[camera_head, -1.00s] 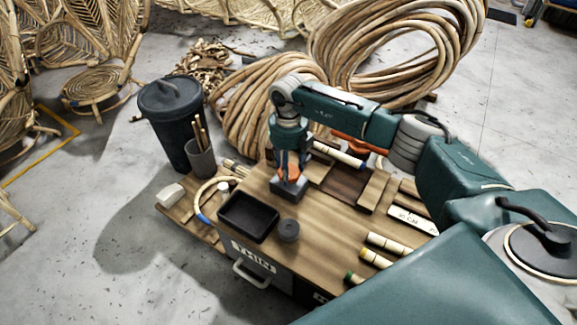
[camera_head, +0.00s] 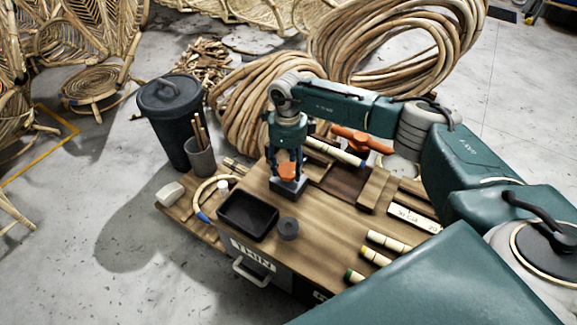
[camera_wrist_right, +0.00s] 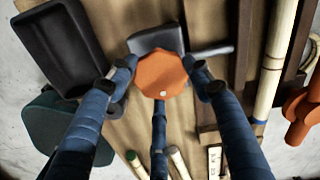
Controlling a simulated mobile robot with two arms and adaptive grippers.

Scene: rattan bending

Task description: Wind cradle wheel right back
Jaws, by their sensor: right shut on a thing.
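An orange eight-sided wheel (camera_wrist_right: 162,76) sits on a dark grey vise-like block (camera_wrist_right: 155,38) on the wooden bench top. In the head view the wheel (camera_head: 289,172) shows small between my fingers, above the block (camera_head: 284,188). My right gripper (camera_head: 288,165) points straight down with its fingers closed around the wheel's rim. The wrist view shows the right gripper's fingers (camera_wrist_right: 162,85) on several sides of it. A second orange wheel or handle (camera_head: 361,138) stands behind my forearm, and it also shows at the right of the wrist view (camera_wrist_right: 301,117). My left gripper is not in view.
Pale rattan pieces (camera_head: 388,242) lie to the right. A dark bin (camera_head: 172,110) and rattan coils (camera_head: 255,105) stand behind the bench (camera_head: 325,245).

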